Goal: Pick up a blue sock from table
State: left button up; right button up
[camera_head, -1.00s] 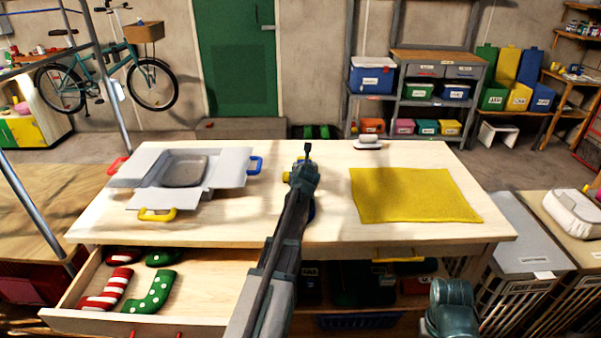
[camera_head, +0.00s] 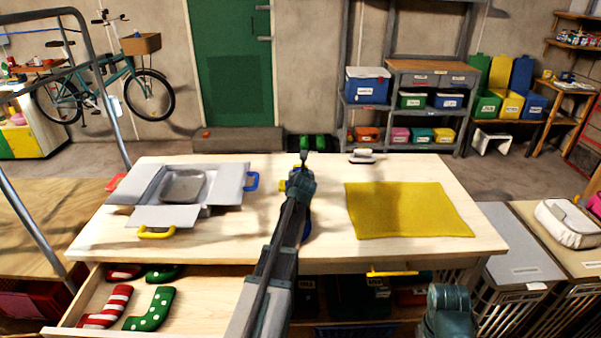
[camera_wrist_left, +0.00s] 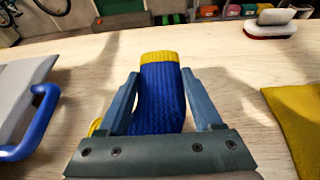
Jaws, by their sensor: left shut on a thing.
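The blue sock (camera_wrist_left: 162,90) with a yellow cuff stands between the fingers of my left gripper (camera_wrist_left: 160,74) in the left wrist view. The fingers are shut on its sides, with the cuff rising above the fingertips. In the head view my left arm hides most of the sock; a bit of blue shows (camera_head: 307,230) beside the arm. The gripper is over the middle of the wooden table (camera_head: 270,238). I cannot tell whether the sock touches the tabletop. My right gripper is not in view.
A grey flapped container (camera_head: 207,212) with coloured handles stands left of the gripper. A yellow cloth (camera_head: 408,210) lies right; a brush (camera_head: 362,157) is at the back edge. The open drawer (camera_head: 205,300) in front holds a red-striped sock (camera_head: 108,307) and a green dotted sock (camera_head: 150,309).

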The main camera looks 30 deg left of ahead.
pick_arm(q)
jog(key=s+d, duration=0.2)
jog(key=s, duration=0.2)
jog(key=s+d, duration=0.3)
jog(key=s, duration=0.1)
jog(key=s+d+r+p, duration=0.1)
jog(key=s+d, duration=0.2)
jog(key=s, duration=0.1)
jog(key=shift+s+r, duration=0.1)
jog(key=shift+s, duration=0.25)
